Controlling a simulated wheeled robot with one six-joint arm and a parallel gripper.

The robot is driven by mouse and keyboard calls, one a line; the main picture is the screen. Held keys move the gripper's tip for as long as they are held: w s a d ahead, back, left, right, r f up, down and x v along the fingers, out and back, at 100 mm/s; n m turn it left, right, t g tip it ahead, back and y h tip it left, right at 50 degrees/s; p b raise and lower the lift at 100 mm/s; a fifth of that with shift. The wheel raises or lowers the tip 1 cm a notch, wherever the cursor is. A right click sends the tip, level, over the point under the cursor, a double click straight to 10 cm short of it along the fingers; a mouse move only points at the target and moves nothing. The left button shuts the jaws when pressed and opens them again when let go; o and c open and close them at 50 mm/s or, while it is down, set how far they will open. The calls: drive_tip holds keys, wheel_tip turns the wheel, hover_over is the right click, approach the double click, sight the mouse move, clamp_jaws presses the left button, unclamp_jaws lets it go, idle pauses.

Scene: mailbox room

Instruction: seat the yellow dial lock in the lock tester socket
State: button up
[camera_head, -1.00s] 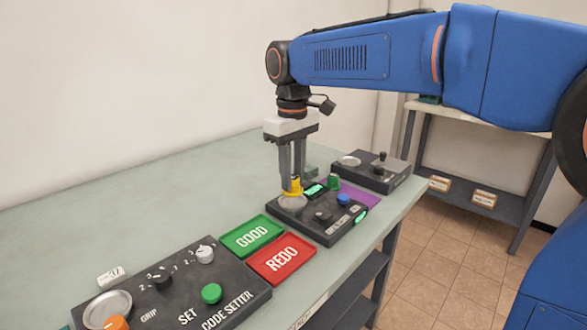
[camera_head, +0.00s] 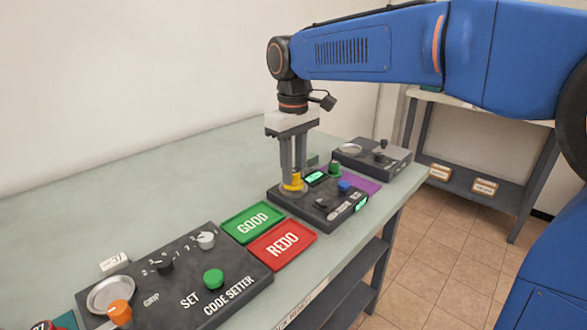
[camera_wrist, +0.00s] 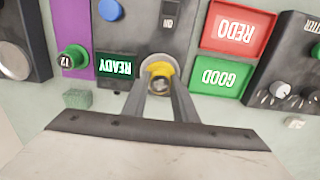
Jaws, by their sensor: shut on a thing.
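The yellow dial lock (camera_head: 293,182) is between the fingers of my gripper (camera_head: 293,184), which is shut on it. It sits at the round silver socket of the lock tester (camera_head: 330,208), a dark box with a blue button and a lit green display. In the wrist view the yellow lock (camera_wrist: 160,70) lies within the socket's ring (camera_wrist: 146,65), between my fingertips (camera_wrist: 161,85). The display (camera_wrist: 116,67) reads READY. Whether the lock is fully down in the socket I cannot tell.
The green GOOD tray (camera_head: 252,223) and red REDO tray (camera_head: 282,245) lie left of the tester. The code setter (camera_head: 180,275) is at front left. A purple mat (camera_head: 362,181) and another dark box (camera_head: 372,158) lie beyond the tester. The back left table is clear.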

drive_tip(key=shift+f, duration=0.65)
idle(0.8)
drive_tip(key=o, duration=1.4)
drive_tip(key=shift+r, duration=3)
